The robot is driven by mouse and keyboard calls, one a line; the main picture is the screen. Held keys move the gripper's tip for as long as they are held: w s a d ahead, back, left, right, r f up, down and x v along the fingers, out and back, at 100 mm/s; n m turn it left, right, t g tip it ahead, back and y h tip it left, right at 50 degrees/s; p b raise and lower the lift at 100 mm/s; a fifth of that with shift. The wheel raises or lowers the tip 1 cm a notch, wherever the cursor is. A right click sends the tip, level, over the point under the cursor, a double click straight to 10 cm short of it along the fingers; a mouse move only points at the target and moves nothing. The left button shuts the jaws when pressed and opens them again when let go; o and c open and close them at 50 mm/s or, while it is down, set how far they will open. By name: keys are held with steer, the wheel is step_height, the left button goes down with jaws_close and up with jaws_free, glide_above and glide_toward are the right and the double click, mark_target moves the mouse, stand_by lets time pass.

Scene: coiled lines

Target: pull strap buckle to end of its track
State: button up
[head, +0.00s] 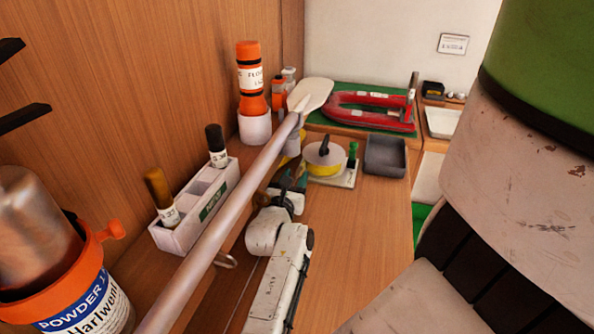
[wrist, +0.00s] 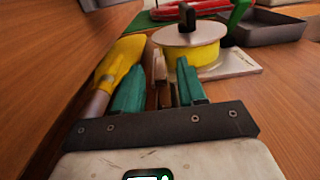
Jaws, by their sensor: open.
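My gripper (head: 291,183) is low over the wooden bench, just in front of the yellow reel. In the wrist view its two teal fingers (wrist: 158,70) are spread apart. A small tan upright piece (wrist: 158,64) shows between the fingers, with darker brown parts below it. It may be the strap buckle, but I cannot be sure. The fingers stand on either side of it in the picture; whether they touch it I cannot tell. In the head view my gripper and a long pole hide this spot. The track cannot be made out.
The yellow reel (head: 324,160) with a black knob stands on a white base with a green lever (head: 352,155). A grey tray (head: 386,156) is right of it. A long paddle (head: 240,175) crosses left of my arm, over a white bottle rack (head: 200,213). A red boat (head: 370,110) lies behind.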

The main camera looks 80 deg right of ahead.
steer(key=shift+s+d, duration=0.15)
steer(key=shift+d, duration=1.15)
jaws_close()
